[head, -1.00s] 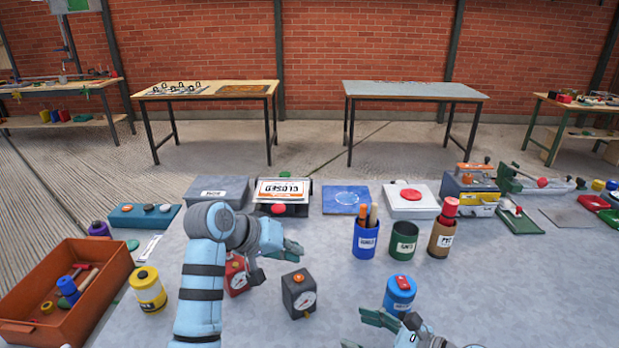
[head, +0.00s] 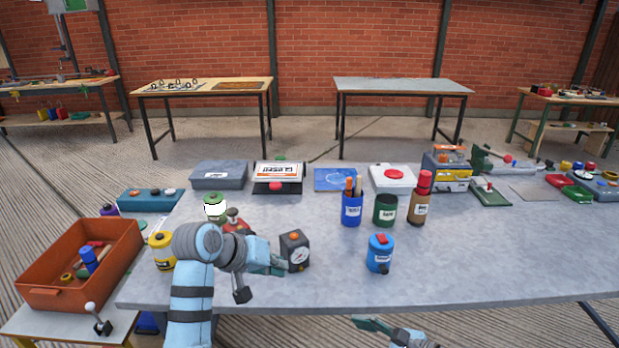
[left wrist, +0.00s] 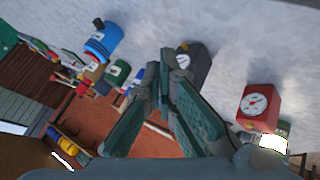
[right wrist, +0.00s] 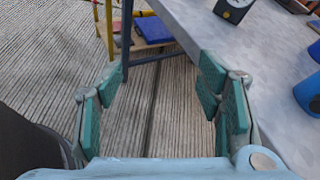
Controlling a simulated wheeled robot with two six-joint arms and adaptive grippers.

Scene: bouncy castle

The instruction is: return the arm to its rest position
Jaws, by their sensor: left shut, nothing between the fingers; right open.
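In the left wrist view the shut fingers (left wrist: 172,62) point towards the dark timer (left wrist: 195,62), with a red timer (left wrist: 258,106) to the right. My right gripper (head: 378,328) is low at the bottom edge in the head view. In the right wrist view its fingers (right wrist: 162,95) are spread over bare floor, beside the table edge.
The grey table (head: 460,260) holds a blue canister (head: 380,254), a blue pen cup (head: 352,207), a green cup (head: 385,209) and a brown cup (head: 419,204). An orange bin (head: 120,262) stands left. A yellow canister (head: 162,250) is close to my left arm. The table's right front is clear.

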